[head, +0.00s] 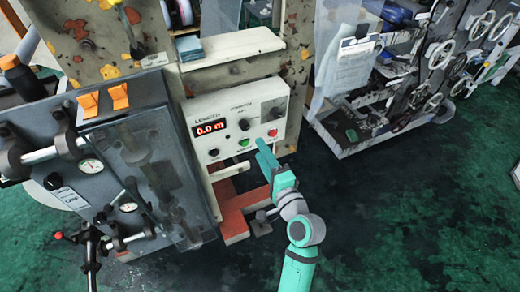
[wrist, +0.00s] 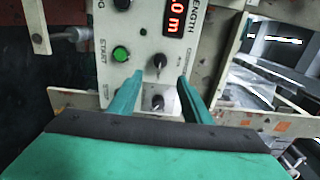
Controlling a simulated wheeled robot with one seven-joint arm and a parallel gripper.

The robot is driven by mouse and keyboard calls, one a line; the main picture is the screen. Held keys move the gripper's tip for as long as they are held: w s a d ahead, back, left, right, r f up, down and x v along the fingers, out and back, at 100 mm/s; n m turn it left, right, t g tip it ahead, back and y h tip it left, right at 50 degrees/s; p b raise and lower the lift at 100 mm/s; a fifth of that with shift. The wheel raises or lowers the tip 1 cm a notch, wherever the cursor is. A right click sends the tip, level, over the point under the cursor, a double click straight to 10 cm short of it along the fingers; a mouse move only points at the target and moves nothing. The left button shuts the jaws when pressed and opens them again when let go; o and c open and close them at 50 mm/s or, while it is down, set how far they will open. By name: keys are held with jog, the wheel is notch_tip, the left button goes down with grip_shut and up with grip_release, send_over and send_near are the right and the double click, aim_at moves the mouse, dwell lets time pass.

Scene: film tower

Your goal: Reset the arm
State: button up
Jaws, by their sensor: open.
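My teal arm (head: 303,245) reaches up from the bottom of the head view. My gripper (head: 264,152) is at its end, just in front of the lower right of a white control panel (head: 225,115). In the wrist view my gripper (wrist: 157,92) is open, with its two teal fingers apart and nothing held between them. The panel face (wrist: 140,45) lies beyond the fingertips. A green button (wrist: 120,53) shows left of the fingers, and black knobs (wrist: 157,62) show between them. I cannot tell whether a fingertip touches the panel.
The panel's red display (head: 209,129) reads 0.0 m. A rack with several handwheels (head: 440,54) stands at the back right. The green floor (head: 430,200) at the right is clear.

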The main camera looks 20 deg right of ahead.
dwell(0.4)
jog(key=s+a+f+n+g+h, duration=0.1)
jog(key=s+a+f+n, duration=0.25)
jog(key=s+f, duration=0.35)
jog(key=s+a+f+n+g+h, duration=0.2)
jog(key=s+a+f, duration=0.3)
jog(key=s+f, duration=0.25)
jog(key=s+a+r+n+y, duration=0.1)
jog(key=s+a+n, duration=0.5)
jog(key=s, duration=0.4)
jog(key=s+a+r+n+y, duration=0.1)
jog(key=s+a+n, duration=0.4)
jog(key=s, duration=0.5)
jog(key=shift+a+n, duration=0.35)
jog(key=shift+n, duration=0.3)
jog(key=shift+c, duration=0.2)
jog(key=shift+c, duration=1.4)
